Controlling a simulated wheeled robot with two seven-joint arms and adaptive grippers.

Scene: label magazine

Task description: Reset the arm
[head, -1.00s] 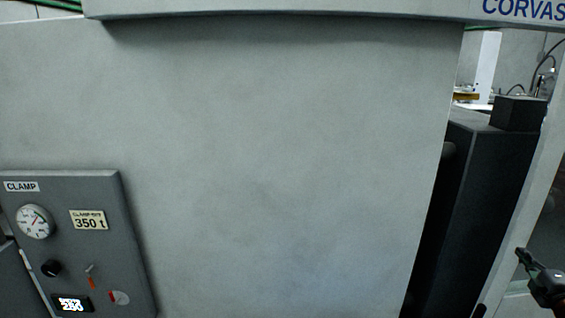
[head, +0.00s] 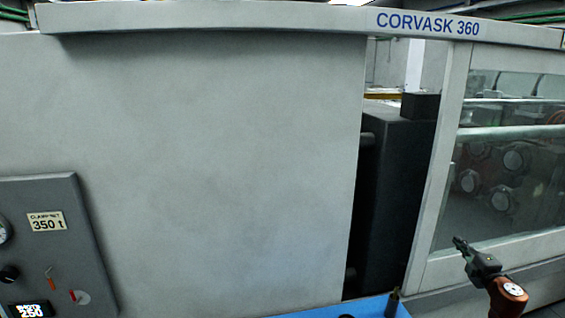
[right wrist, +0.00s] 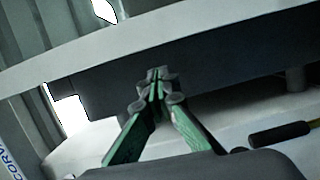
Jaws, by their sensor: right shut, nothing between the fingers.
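My right gripper (head: 461,243) is at the lower right of the head view, in front of the machine's window. Its fingers are shut with nothing between them. In the right wrist view the closed fingertips (right wrist: 155,76) point at a dark part of the machine. My left gripper is not in view.
A large grey machine (head: 230,160) marked CORVASK 360 fills the head view. A control panel (head: 45,250) with a 350 t label is at the lower left. A dark gap with a black block (head: 395,190) opens beside the grey panel. A blue surface (head: 365,307) shows at the bottom.

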